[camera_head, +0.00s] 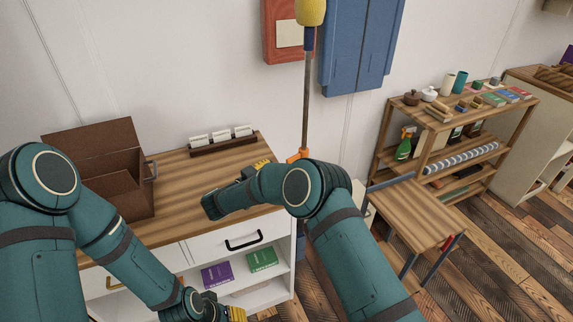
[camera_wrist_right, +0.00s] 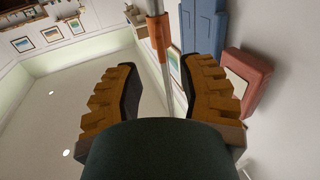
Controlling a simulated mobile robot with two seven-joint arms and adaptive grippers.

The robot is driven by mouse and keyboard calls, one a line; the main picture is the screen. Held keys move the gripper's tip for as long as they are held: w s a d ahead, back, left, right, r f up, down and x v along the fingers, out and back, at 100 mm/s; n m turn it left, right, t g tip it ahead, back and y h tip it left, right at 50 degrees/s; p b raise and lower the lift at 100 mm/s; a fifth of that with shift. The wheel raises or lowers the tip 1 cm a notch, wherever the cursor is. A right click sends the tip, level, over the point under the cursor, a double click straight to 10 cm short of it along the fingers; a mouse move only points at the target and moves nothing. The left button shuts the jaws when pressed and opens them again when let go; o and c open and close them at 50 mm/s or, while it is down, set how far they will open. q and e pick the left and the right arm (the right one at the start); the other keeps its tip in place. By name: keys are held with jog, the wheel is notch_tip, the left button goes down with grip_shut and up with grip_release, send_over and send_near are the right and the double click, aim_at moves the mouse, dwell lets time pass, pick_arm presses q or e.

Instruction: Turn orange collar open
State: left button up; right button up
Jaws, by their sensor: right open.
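The orange collar (camera_head: 297,155) sits low on an upright thin metal pole (camera_head: 306,100), just behind my right arm. It also shows at the top of the right wrist view (camera_wrist_right: 158,30), beyond the fingertips. My right gripper (camera_head: 264,163) is over the cabinet top, left of the collar and apart from it. In the right wrist view its jaws (camera_wrist_right: 160,68) are open and empty, with the pole in line with the gap. My left gripper (camera_head: 238,313) is low at the bottom edge, partly cut off; its jaw opening is unclear.
A wooden-topped cabinet (camera_head: 180,220) holds an open brown box (camera_head: 118,190) and a rack of white cards (camera_head: 222,147). A slatted stool (camera_head: 415,215) and shelf unit (camera_head: 450,160) stand right. A blue panel (camera_head: 360,45) and red panel (camera_head: 275,35) hang behind the pole.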

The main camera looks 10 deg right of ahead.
jog(key=v, duration=0.5)
dwell(0.5)
